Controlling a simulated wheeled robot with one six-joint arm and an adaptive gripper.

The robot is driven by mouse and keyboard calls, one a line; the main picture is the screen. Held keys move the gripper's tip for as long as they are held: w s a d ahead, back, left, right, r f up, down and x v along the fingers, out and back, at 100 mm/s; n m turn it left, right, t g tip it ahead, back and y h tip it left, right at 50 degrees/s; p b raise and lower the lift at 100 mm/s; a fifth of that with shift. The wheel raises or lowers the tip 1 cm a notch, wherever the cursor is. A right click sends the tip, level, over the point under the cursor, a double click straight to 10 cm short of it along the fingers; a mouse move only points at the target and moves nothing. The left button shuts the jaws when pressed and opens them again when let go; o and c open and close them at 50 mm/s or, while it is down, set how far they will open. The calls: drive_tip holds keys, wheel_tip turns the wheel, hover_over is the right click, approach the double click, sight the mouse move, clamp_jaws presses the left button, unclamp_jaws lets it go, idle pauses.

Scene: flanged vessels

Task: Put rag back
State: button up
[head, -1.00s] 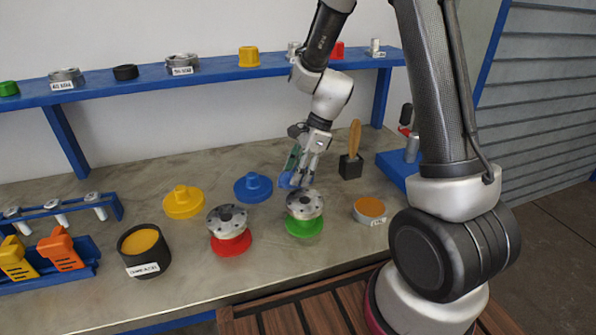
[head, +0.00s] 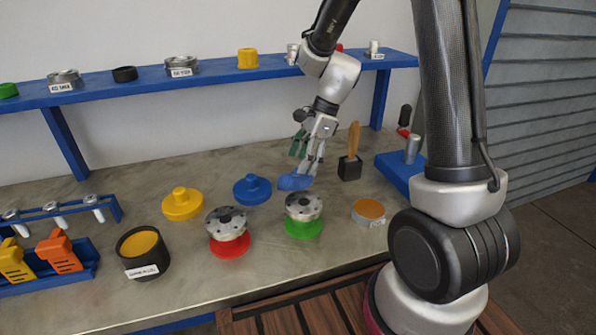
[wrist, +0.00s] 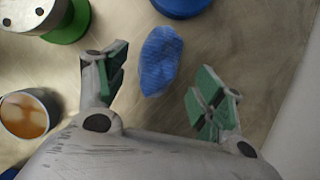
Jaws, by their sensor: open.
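The blue rag (head: 295,182) lies crumpled on the bench top, behind the green-based flanged vessel and right of the blue flanged cap. My gripper (head: 309,160) is just above it, pointing down. In the wrist view the rag (wrist: 160,62) shows whole, past and between the spread green-padded fingers of my gripper (wrist: 163,88), with bench visible between it and each finger. The gripper is open and holds nothing.
A green-based flanged vessel (head: 304,208) stands in front. A brush holder (head: 350,168) stands close on the right, with an amber dish (head: 369,211) nearer the edge. A blue flanged cap (head: 252,188) is left. A blue shelf (head: 215,75) runs behind.

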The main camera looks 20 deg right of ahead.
drive_tip(key=s+d+r+n+t+h, duration=0.1)
drive_tip(key=s+d+r+n, duration=0.35)
drive_tip(key=r, duration=0.35)
drive_tip(key=s+d+r+n+t+h, duration=0.1)
drive_tip(key=s+d+r+n, duration=0.25)
drive_tip(key=s+r, duration=0.3)
drive_tip(key=s+d+r+n+t+h, duration=0.2)
drive_tip(key=s+d+r+n, duration=0.1)
drive_tip(key=s+n, duration=0.7)
drive_tip(key=shift+s+d+r+h, duration=0.2)
drive_tip(key=shift+s+d+h, duration=0.1)
drive_tip(key=shift+s+d, duration=0.45)
